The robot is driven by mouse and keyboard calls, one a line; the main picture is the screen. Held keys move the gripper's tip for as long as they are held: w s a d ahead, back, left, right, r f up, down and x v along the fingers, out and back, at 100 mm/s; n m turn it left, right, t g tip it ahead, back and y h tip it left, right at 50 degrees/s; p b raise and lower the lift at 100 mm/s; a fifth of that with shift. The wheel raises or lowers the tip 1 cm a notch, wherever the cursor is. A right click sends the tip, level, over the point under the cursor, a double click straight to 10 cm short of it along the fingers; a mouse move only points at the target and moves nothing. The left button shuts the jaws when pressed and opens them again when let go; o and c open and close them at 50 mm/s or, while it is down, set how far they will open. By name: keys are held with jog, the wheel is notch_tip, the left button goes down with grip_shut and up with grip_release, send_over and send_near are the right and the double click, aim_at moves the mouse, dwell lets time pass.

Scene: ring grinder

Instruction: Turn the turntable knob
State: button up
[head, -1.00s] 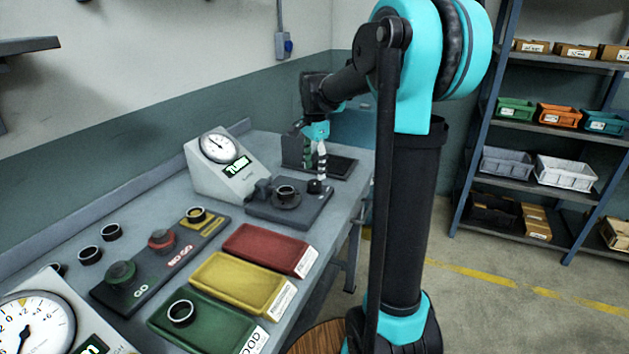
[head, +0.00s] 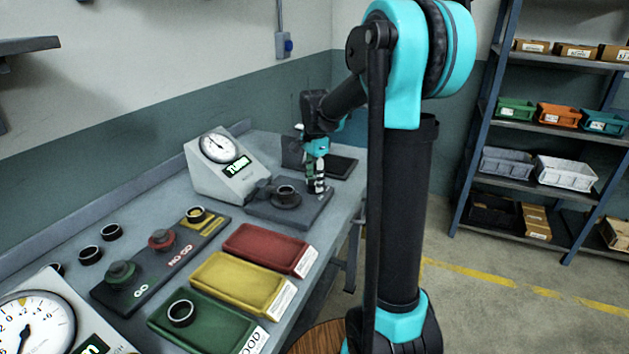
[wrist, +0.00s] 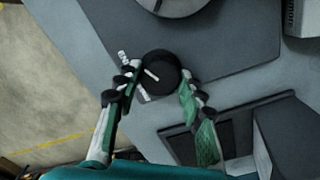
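The turntable knob (wrist: 164,66) is a round black knob with a white pointer line, on the dark base plate in the wrist view. White marks show on the plate beside it. My gripper (wrist: 159,82) has its green-and-black fingers spread, one on each side of the knob. I cannot tell if either finger touches it. In the head view my gripper (head: 316,187) points down at the right end of the plate, and its fingers mostly hide the knob. The round turntable (head: 284,198) carries a dark ring (head: 286,191); its edge also shows at the top of the wrist view (wrist: 176,6).
A dial gauge box (head: 222,168) stands left of the turntable. Red (head: 265,247), yellow (head: 240,282) and green (head: 205,325) trays lie nearer. A dark tray (head: 341,167) lies behind my gripper. The bench edge is close on the right.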

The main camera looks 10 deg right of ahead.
jog(key=c, duration=0.3)
jog(key=n, duration=0.5)
jog(key=shift+n, duration=0.4)
jog(key=n, duration=1.3)
jog(key=shift+n, duration=0.3)
jog(key=n, duration=0.5)
jog(key=shift+n, duration=0.4)
